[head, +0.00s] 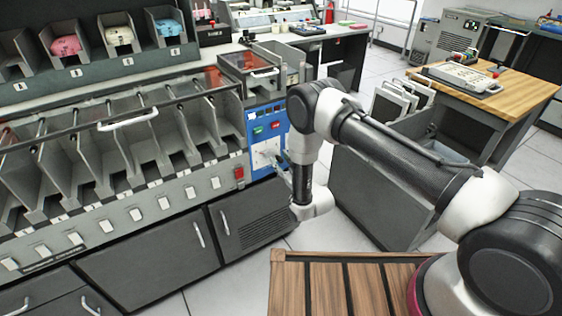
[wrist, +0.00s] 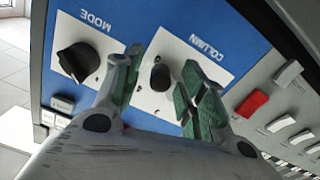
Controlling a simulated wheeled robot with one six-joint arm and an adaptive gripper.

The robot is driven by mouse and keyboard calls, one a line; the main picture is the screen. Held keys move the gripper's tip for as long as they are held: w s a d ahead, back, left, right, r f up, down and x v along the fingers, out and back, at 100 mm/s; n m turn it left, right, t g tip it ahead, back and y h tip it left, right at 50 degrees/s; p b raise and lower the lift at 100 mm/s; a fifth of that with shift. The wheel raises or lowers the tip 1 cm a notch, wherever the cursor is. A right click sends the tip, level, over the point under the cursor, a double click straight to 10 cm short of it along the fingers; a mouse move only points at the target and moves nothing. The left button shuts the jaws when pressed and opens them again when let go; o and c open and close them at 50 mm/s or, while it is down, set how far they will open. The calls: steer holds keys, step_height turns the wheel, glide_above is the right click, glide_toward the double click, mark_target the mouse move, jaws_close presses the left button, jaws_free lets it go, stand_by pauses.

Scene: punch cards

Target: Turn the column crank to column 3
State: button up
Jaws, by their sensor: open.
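The column crank (wrist: 160,77) is a small dark knob on a white plate marked COLUMN, upside down in the wrist view. My gripper (wrist: 162,88) is open, with one green-padded finger on each side of the crank. I cannot tell whether either finger touches it. The crank's pointer and which column it is at cannot be read. In the head view my gripper (head: 283,172) is at the front of the blue control panel (head: 281,112), and the crank cannot be made out there.
A larger black MODE knob (wrist: 78,62) sits left of the crank in the wrist view. A red button (wrist: 251,103) and pale keys (wrist: 280,123) are to the right. The sorter's row of grey pockets (head: 120,150) is left of the panel. A cart (head: 375,160) stands to the right.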

mark_target(267, 162)
steer(key=shift+w+a, duration=0.25)
steer(key=shift+w, duration=0.1)
jaws_close()
steer(key=shift+f+m, duration=0.1)
steer(key=shift+m, duration=0.2)
steer(key=shift+s+a+f+m, duration=0.35)
steer(key=shift+a+m, duration=0.15)
steer(key=shift+m, duration=1.35)
steer(key=shift+s+a+f+m, duration=0.35)
steer(key=shift+a+m, duration=0.15)
steer(key=shift+m, duration=1.3)
steer(key=shift+s+a+f+m, duration=0.35)
steer(key=shift+a+m, duration=0.15)
steer(key=shift+m, duration=1.35)
